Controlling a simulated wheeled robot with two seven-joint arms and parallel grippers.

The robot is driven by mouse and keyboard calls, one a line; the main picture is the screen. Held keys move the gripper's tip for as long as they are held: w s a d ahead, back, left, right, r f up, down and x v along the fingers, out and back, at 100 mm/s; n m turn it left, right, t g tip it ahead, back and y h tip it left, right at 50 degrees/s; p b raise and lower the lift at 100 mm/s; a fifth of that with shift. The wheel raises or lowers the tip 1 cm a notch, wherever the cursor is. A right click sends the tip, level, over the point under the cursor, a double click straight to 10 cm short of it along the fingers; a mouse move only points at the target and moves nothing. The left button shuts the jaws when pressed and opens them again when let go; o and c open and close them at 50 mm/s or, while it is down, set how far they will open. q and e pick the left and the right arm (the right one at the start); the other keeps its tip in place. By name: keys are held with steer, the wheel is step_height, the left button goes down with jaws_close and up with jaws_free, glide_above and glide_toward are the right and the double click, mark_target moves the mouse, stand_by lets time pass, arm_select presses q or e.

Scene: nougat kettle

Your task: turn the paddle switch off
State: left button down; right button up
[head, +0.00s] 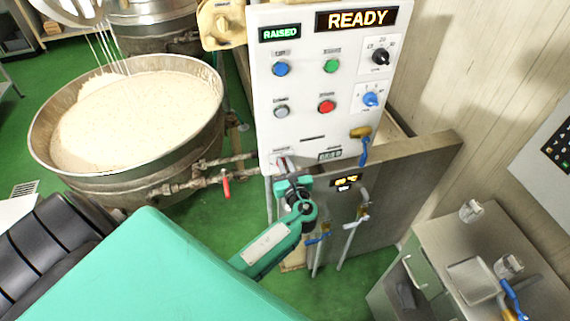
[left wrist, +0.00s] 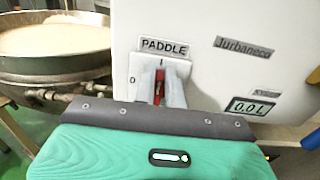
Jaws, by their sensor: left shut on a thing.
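The paddle switch (left wrist: 160,87) is a red knob on the white control panel (head: 308,100). It sits under a label reading PADDLE (left wrist: 164,47). An "I" mark is above it and a "0" mark to its left. The visible part of the knob stands upright, towards the I; the fingers hide its sides. My left gripper (head: 284,166) is at the panel's lower left corner in the head view. In the left wrist view its fingers (left wrist: 161,90) are shut on the knob from both sides. My right gripper is in neither view.
A large kettle (head: 190,163) of pale mass stands left of the panel. A red-handled valve (head: 226,184) sits on the pipe between them. The panel displays read READY (head: 357,18) and RAISED (head: 279,33). A blue-handled valve (head: 364,150) is at its lower right. A cabinet (head: 437,255) stands lower right.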

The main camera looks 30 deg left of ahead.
arm_select(q)
steer(key=shift+f, duration=0.1)
steer(key=f+n+b, duration=0.1)
steer(key=n+b, duration=0.4)
steer(key=b, duration=0.1)
steer(key=s+a+n+b, duration=0.1)
steer(key=n+b, duration=0.4)
steer(key=s+f+n+b, duration=0.1)
steer(key=n+b, duration=0.4)
steer(key=b, duration=0.1)
steer(key=shift+a+f+n+b, duration=0.25)
steer(key=shift+f+n+b, duration=0.05)
steer(key=shift+n+b, duration=1.15)
steer(key=shift+n, duration=0.05)
steer(key=c, duration=1.5)
jaws_free()
steer(key=shift+o, duration=0.2)
steer(key=shift+r, duration=0.1)
